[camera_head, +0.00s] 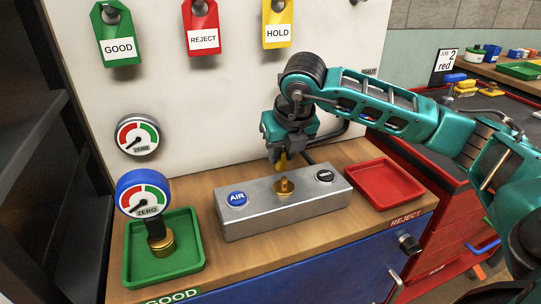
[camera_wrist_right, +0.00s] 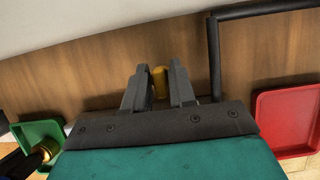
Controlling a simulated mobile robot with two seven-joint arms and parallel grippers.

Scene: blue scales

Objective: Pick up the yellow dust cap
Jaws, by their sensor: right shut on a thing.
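The yellow dust cap (camera_head: 282,161) is small and sits at the tips of my right gripper (camera_head: 280,155), above the far side of the grey metal block (camera_head: 262,209). In the right wrist view the cap (camera_wrist_right: 160,81) is between the two dark fingers of the gripper (camera_wrist_right: 159,86), which are shut on it. The cap appears clear of the block and of the brass fitting (camera_head: 284,188) on the block's top. My left gripper is not in view.
A blue-rimmed gauge (camera_head: 143,194) stands by its brass base in the green tray (camera_head: 192,258). A red tray (camera_head: 384,184) lies right of the block, empty. A second gauge (camera_head: 137,136) hangs on the white panel (camera_head: 222,100), below coloured tags.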

